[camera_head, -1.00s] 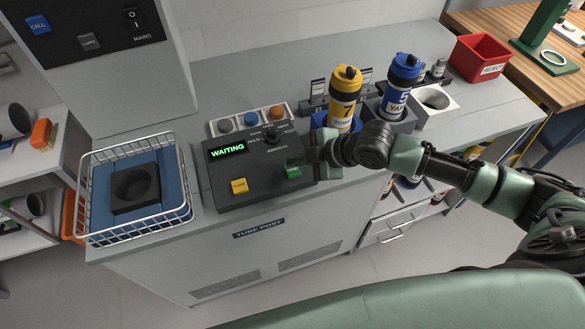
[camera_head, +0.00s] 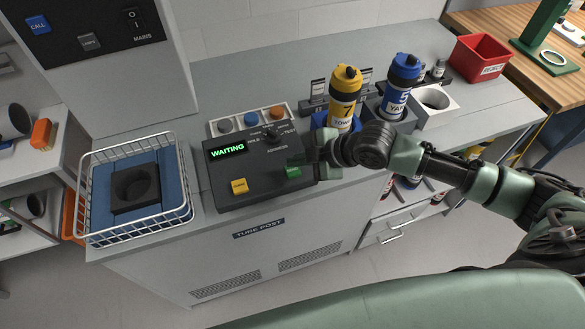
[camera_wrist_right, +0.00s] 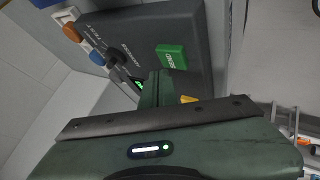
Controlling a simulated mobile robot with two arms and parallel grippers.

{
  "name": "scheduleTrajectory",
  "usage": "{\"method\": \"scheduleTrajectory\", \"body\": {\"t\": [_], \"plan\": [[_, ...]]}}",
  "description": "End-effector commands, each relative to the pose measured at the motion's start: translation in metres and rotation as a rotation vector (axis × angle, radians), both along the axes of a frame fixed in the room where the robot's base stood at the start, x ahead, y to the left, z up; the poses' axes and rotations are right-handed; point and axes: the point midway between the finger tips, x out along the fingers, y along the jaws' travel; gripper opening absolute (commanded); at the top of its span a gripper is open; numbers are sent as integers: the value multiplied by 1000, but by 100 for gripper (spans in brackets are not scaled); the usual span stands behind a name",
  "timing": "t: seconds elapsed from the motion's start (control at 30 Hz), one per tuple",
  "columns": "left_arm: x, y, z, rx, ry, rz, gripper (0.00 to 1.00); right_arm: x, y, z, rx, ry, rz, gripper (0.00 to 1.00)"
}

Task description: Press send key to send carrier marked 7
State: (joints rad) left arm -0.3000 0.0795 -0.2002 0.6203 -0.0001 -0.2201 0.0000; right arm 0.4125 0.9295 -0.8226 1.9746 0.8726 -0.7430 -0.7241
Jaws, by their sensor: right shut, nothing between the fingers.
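The green send key (camera_head: 292,171) is on the dark control panel (camera_head: 250,191), right of the yellow key (camera_head: 239,187). It also shows in the right wrist view (camera_wrist_right: 171,56). The yellow carrier marked 7 (camera_head: 344,98) stands upright in a blue holder behind my right wrist. The blue carrier marked 5 (camera_head: 401,88) stands right of it. My left gripper is not in view.
A wire basket (camera_head: 186,207) with a dark block stands left of the panel. A dial (camera_head: 270,133) and several coloured buttons sit at the panel's back. A red bin (camera_head: 481,58) and a white holder (camera_head: 434,104) are at the right.

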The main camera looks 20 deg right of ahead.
Motion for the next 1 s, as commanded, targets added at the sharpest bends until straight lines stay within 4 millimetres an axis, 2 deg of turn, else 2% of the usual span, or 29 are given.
{"method": "scheduleTrajectory", "body": {"t": [1.0], "plan": [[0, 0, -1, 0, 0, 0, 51, 0, 0, -10, 0, 0, 0, 0]]}}
